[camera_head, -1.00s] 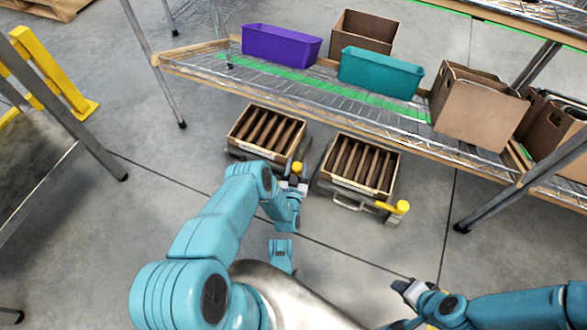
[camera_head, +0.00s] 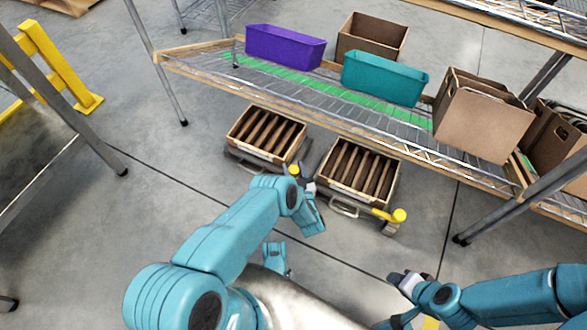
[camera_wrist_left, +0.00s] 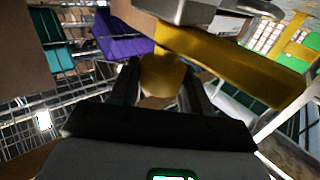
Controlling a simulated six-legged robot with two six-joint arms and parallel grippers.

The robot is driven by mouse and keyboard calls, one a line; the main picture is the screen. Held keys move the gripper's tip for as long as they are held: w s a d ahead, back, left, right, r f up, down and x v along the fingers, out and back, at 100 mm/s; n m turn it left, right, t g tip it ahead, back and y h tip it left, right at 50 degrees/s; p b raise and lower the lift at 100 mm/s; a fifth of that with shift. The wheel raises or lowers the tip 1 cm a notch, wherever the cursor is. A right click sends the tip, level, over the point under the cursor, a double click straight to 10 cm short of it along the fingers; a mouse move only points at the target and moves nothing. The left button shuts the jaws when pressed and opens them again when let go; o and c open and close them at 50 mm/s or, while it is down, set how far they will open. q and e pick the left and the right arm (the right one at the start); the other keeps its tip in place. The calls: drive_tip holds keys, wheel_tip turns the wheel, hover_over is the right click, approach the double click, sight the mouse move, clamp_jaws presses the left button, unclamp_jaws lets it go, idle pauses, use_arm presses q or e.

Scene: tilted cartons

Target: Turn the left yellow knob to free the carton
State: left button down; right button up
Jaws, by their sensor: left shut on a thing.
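The left carton (camera_head: 267,134), an open box with brown slats inside, sits in a tilted holder under the shelf. Its yellow knob (camera_head: 293,169) shows at its lower right corner. My left gripper (camera_head: 299,178) is at this knob. In the left wrist view the yellow knob (camera_wrist_left: 162,75) is between the two dark fingers, which are shut on it. A yellow bar (camera_wrist_left: 235,68) runs from the knob to the right. My right gripper (camera_head: 402,280) is low at the right, away from both cartons; its opening is unclear.
A second slatted carton (camera_head: 358,170) stands close on the right, with its own yellow knob (camera_head: 399,215). The wire shelf (camera_head: 290,105) above holds a purple bin (camera_head: 284,47), a teal bin (camera_head: 384,77) and brown boxes. Open floor lies in front.

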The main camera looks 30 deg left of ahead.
use_arm(q)
drive_tip(key=shift+a+n+g+y, duration=0.1)
drive_tip(key=shift+n+g+y, duration=0.3)
use_arm(e)
drive_tip(key=shift+f, duration=0.15)
use_arm(q)
drive_tip(key=c, duration=0.6)
unclamp_jaws()
drive_tip(key=shift+s+d, duration=0.25)
drive_tip(key=shift+d, duration=0.2)
drive_tip(key=shift+p+v, duration=0.45)
drive_tip(key=shift+v, duration=7.2)
use_arm(e)
drive_tip(key=shift+s+a+r, duration=0.1)
drive_tip(key=shift+s+r, duration=0.2)
drive_tip(key=shift+r, duration=0.15)
